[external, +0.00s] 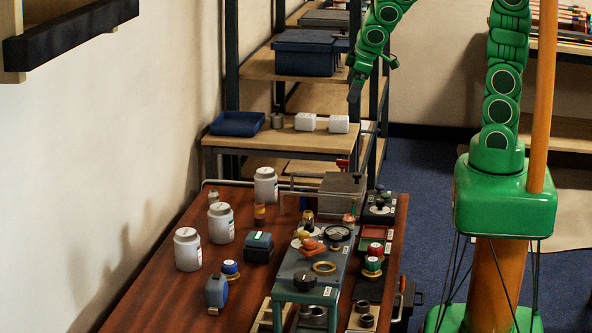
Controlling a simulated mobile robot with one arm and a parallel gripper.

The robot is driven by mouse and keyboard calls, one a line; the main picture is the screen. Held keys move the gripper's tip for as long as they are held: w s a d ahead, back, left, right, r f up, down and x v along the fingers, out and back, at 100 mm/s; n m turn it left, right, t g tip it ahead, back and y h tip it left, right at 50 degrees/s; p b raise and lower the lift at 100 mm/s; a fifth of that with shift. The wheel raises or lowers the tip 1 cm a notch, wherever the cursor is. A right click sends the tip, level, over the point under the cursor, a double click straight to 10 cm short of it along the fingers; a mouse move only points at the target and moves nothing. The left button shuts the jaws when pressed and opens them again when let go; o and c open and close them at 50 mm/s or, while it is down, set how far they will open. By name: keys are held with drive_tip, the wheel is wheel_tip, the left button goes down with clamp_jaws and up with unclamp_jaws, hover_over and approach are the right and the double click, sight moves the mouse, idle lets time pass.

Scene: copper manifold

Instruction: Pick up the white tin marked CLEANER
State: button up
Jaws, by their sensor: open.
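Three white tins with grey-white lids stand upright on the left part of the reddish-brown table: a near tin (187,252), a middle tin (221,224) and a far tin (265,187). Their labels are too small to read, so I cannot tell which is marked CLEANER. My gripper (373,78) is open and empty. It hangs in the air at the top middle, up and to the right of all three tins and well apart from them.
A grey workbench stand (282,292) with knobs and rings stands right of the tins. A dark box (258,247), a blue-grey bottle (216,290) and small cans stand near them. Behind is a shelf with a blue tray (237,123) and white blocks. A wall borders the left.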

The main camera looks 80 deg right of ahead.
drive_tip(key=w+d+f+n+t+y, duration=0.1)
drive_tip(key=w+d+f+n+t, duration=0.1)
drive_tip(key=w+f, duration=0.45)
drive_tip(key=w+d+f+n+t+y, duration=0.15)
drive_tip(key=w+f, duration=0.25)
drive_tip(key=w, duration=0.6)
drive_tip(key=n+t+y, duration=0.3)
drive_tip(key=y, duration=0.6)
approach(260, 181)
drive_tip(key=shift+w+d+f+m, duration=0.15)
drive_tip(key=shift+w+d+f, duration=0.25)
drive_tip(key=shift+w+f, duration=0.2)
drive_tip(key=shift+w+d+f+m, duration=0.1)
drive_tip(key=shift+w+d+f, duration=0.4)
drive_tip(key=shift+f, duration=0.2)
drive_tip(key=shift+y+x, duration=0.25)
drive_tip(key=shift+x, duration=1.1)
drive_tip(key=w+a, duration=0.2)
drive_tip(key=a, duration=0.1)
drive_tip(key=shift+w+a+f, duration=0.15)
drive_tip(key=shift+w+f, duration=0.1)
drive_tip(key=shift+f, duration=0.15)
drive_tip(key=shift+w+a+f, duration=0.25)
drive_tip(key=shift+w+a, duration=0.05)
drive_tip(key=shift+w, duration=0.15)
